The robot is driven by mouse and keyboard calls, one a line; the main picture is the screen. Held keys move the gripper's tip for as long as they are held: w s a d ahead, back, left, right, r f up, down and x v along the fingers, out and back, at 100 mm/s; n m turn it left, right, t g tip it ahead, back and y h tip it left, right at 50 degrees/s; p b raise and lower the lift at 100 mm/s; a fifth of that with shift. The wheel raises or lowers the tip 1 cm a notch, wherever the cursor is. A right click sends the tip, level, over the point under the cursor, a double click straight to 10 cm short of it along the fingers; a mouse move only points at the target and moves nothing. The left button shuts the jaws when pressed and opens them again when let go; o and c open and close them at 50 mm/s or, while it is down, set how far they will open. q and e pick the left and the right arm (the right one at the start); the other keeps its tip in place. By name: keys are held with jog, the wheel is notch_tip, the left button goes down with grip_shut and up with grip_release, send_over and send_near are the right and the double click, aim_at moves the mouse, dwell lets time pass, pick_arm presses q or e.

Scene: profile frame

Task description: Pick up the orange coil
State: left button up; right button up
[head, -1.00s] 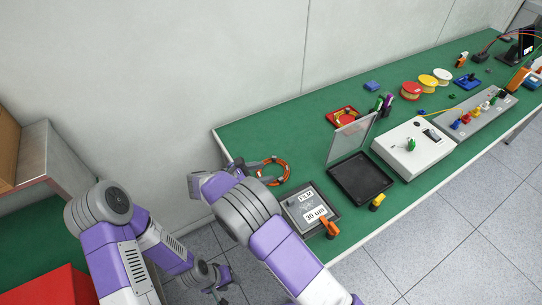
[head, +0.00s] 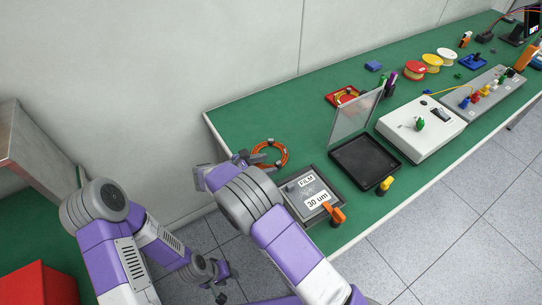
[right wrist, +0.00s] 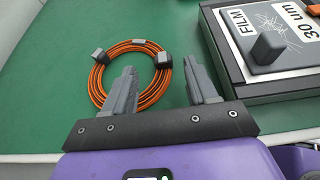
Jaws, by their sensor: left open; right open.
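The orange coil (head: 287,154) lies flat on the green bench near its left end. In the right wrist view the coil (right wrist: 96,78) is a ring with several grey ties. My right gripper (right wrist: 162,88) is open and empty. In that view its left finger overlaps the coil's lower right part, and its right finger is to the right of the ring. I cannot tell whether they touch. In the head view my right gripper (head: 245,160) is at the coil's left side. My left gripper (head: 222,282) is open and empty, low over the floor in front of the bench.
A grey film box (head: 290,207) labelled "30 um" lies right of the coil. A black tray (head: 365,165) with a raised clear lid, a red tray (head: 331,100) and a white device (head: 400,130) are farther right. The green bench (head: 235,125) is bare behind the coil.

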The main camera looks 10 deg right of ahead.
aim_at(277, 163)
jog(key=b+x, duration=0.1)
jog(key=x, duration=0.3)
jog(key=shift+d+f, duration=0.1)
jog(key=shift+d, duration=0.25)
grip_shut()
